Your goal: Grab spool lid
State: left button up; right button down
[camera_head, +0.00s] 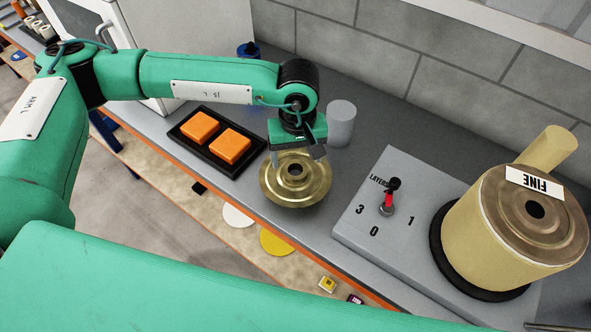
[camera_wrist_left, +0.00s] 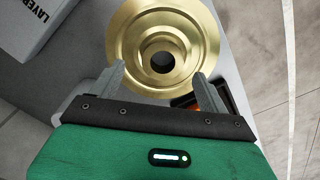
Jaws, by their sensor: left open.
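The spool lid (camera_head: 270,190), a round brass disc with a raised hub and a dark centre hole, lies near the front edge of the grey bench. It also fills the upper middle of the left wrist view (camera_wrist_left: 128,33). My left gripper (camera_head: 296,155) points down over the back side of the lid. In the left wrist view its fingers (camera_wrist_left: 158,76) are apart, one on each side of the hub, with nothing held. I cannot tell whether they touch the lid. My right gripper is not in view.
A black tray (camera_head: 213,165) with two orange blocks (camera_head: 200,126) is left of the lid. A grey cylinder (camera_head: 341,124) stands close behind the gripper. To the right is a grey box (camera_head: 352,232) with a red lever (camera_head: 388,199) and a large spool (camera_head: 480,240) labelled FINE.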

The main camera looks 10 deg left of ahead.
aim_at(295, 169)
pick_arm(q)
jog(key=f, duration=0.1)
jog(key=f+p, duration=0.2)
jog(key=shift+a+f, duration=0.1)
jog(key=shift+a, duration=0.15)
jog(key=shift+f, duration=0.35)
jog(key=shift+s+f, duration=0.1)
jog(key=shift+f, duration=0.1)
jog(key=c, duration=1.3)
jog(key=shift+c, duration=0.9)
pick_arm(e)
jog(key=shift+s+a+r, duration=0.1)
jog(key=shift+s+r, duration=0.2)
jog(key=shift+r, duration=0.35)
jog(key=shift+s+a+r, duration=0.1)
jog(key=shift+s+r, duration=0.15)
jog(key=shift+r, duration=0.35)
pick_arm(q)
jog(key=shift+r, duration=0.15)
